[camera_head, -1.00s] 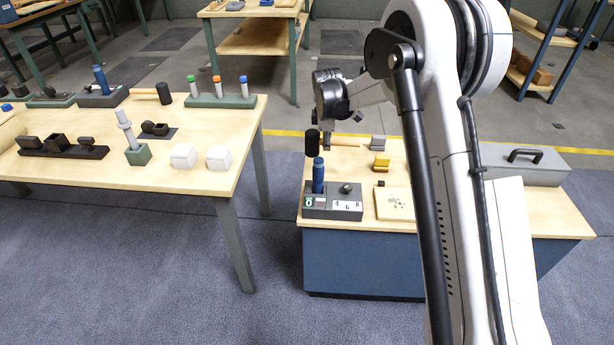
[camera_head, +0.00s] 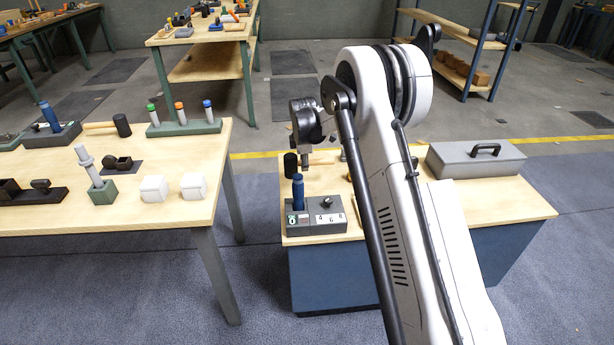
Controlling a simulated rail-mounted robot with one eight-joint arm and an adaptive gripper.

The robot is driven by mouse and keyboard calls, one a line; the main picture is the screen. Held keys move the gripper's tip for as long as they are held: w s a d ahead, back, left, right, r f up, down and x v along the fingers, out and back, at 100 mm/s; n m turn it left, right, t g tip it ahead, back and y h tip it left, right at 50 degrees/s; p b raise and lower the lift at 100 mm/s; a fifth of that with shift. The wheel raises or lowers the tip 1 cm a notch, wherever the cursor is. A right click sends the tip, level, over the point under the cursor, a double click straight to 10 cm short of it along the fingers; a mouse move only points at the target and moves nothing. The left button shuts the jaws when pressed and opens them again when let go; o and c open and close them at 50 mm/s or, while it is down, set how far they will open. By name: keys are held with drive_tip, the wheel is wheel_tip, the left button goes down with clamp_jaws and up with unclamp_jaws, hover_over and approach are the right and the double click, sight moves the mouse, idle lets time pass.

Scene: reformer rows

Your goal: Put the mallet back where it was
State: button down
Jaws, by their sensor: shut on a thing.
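A mallet with a black head (camera_head: 290,164) and a light wooden handle (camera_head: 323,157) is at the far left part of the blue-sided workbench (camera_head: 480,205), behind a grey box with a blue grip. My gripper (camera_head: 305,163) points down over the mallet, just right of its head, and is shut on it. The fingers are small and partly lost against the handle. I cannot tell whether the mallet touches the bench top. A second, similar mallet (camera_head: 122,125) lies on the left table beside a green stand.
The grey box with blue grip (camera_head: 315,217) stands close in front of the mallet. A grey toolbox (camera_head: 475,160) is at the bench's right. My arm hides the bench's middle. The left table (camera_head: 150,205) holds white blocks (camera_head: 193,186) and a green stand (camera_head: 185,128); a floor gap separates it from the bench.

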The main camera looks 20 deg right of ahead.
drive_tip(key=shift+w+d+f, duration=0.2)
drive_tip(key=shift+d+f, duration=0.2)
drive_tip(key=shift+d, duration=0.2)
drive_tip(key=shift+f+b, duration=0.45)
drive_tip(key=shift+f, duration=1.55)
drive_tip(key=shift+f, duration=0.15)
drive_tip(key=c, duration=1.8)
unclamp_jaws()
